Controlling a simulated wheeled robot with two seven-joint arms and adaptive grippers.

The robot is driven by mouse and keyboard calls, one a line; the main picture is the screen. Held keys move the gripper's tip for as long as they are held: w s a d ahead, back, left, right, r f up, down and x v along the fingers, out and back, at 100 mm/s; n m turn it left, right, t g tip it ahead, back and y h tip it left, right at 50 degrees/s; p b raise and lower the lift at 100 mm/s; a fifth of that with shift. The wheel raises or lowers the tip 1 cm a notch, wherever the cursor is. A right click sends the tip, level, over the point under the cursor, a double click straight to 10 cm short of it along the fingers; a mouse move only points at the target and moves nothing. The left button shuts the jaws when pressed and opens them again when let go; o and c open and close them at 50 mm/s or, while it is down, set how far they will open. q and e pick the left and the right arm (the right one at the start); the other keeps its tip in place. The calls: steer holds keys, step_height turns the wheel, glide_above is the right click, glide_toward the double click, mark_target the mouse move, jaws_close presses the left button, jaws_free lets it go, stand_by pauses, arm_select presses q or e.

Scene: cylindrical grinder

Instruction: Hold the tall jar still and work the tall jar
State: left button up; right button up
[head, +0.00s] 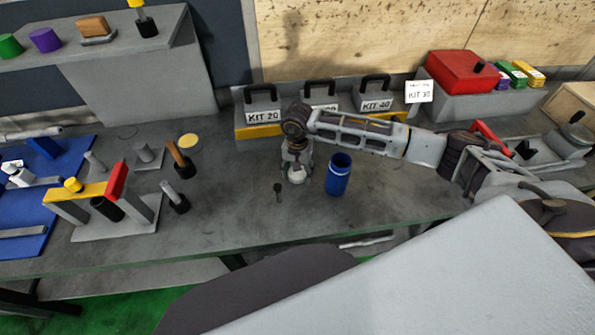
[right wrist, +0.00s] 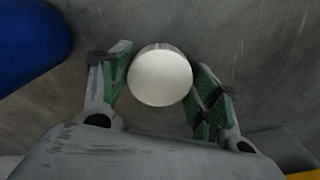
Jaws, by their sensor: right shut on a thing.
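A blue jar (head: 338,178) stands upright on the grey bench, with a dark, open-looking top. I take it for the tall jar; its blue side also shows at the upper left of the right wrist view (right wrist: 30,40). My right gripper (head: 297,175) points down just left of the jar, apart from it. It is shut on a pale round-topped piece (right wrist: 160,77), which sits between its green-padded fingers. The piece shows as a small white shape in the head view (head: 297,174); whether it is a lid or another part I cannot tell. My left gripper is not in view.
Kit boxes (head: 262,105) with black handles stand behind. The bench front near the jar is clear.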

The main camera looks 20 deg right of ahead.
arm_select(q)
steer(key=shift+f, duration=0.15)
arm_select(e)
steer(key=shift+f, duration=0.15)
steer(key=o, duration=1)
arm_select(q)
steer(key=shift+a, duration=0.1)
arm_select(e)
steer(key=shift+o, duration=0.7)
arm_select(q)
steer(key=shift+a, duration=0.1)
arm_select(e)
steer(key=shift+r, duration=0.4)
arm_select(q)
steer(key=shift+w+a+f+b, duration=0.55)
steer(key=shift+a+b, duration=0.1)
steer(key=shift+b, duration=0.1)
arm_select(e)
step_height(320, 180, up, 12)
steer(key=shift+f, duration=0.25)
